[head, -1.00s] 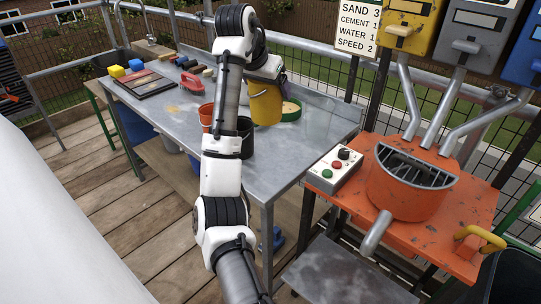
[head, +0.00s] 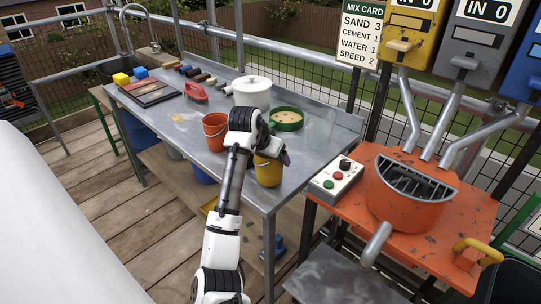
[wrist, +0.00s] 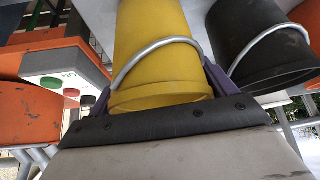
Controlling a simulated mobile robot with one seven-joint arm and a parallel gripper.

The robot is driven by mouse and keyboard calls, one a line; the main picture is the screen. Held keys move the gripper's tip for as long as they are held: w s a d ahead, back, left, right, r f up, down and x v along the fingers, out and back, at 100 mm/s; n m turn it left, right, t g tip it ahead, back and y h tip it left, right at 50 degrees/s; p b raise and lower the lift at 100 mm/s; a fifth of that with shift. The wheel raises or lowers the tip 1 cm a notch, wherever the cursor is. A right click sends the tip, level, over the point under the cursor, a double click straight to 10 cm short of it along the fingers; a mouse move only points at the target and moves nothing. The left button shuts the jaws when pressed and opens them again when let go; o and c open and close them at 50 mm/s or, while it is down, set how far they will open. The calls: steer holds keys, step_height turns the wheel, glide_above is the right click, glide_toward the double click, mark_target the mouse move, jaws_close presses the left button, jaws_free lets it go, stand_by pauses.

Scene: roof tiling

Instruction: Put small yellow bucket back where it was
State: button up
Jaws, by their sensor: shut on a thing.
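The small yellow bucket (head: 268,174) is upright at the metal table's (head: 318,150) front right part. It is at or just above the tabletop; I cannot tell whether it touches. My gripper (head: 271,152) is over it, partly hidden by my arm in the head view. In the wrist view, the purple fingers of my gripper (wrist: 160,82) are shut on the yellow bucket (wrist: 160,45), with its wire handle across it. A black bucket (wrist: 250,45) stands close beside it there; my arm hides it in the head view.
An orange bucket (head: 215,133) stands left of my arm. A white lidded pot (head: 252,93) and a green round sieve (head: 286,119) are behind. The orange mixer table (head: 420,235) with a button box (head: 336,176) is at the right. Scaffold rails border the back.

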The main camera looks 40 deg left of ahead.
steer(key=shift+f, duration=0.25)
steer(key=shift+f, duration=0.1)
steer(key=o, duration=1.2)
steer(key=shift+o, duration=0.2)
